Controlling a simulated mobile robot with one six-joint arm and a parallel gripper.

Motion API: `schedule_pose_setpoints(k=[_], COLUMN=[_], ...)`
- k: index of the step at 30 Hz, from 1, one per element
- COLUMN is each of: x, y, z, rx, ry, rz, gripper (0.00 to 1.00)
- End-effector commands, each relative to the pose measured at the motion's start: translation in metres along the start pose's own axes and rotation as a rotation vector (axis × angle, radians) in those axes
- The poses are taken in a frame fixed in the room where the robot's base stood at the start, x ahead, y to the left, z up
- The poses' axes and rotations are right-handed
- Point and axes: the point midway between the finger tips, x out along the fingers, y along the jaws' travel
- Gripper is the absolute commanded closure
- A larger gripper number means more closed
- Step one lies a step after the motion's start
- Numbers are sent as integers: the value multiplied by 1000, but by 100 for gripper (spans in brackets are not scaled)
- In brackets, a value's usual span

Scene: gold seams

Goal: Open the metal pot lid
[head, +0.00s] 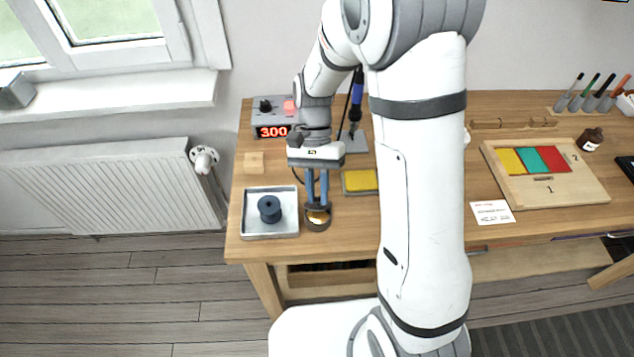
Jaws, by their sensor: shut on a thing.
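The metal pot (318,223) is a small, dark round container near the front edge of the wooden table, left of my arm. A brassy top shows at its mouth. My gripper (318,204) points down over the pot, its two blue fingers closed on the lid. The fingers hide much of the lid, and I cannot tell whether it is seated on the pot or lifted off it.
A yellow sponge (360,180) lies behind right. A soldering station (272,118) reading 300 stands at the back. A wooden board (560,192) with coloured tiles lies right.

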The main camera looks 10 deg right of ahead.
Motion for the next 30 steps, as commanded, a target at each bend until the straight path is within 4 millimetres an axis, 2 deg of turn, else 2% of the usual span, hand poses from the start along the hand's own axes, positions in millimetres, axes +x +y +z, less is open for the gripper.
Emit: schedule_pose_setpoints(k=[3,18,30], x=[-9,-19,-21], y=[-1,-11,-17], z=[-3,-27,-40], rx=[2,0,0], ry=[-107,-532,-757], rz=[45,222,314], gripper=[100,100,100])
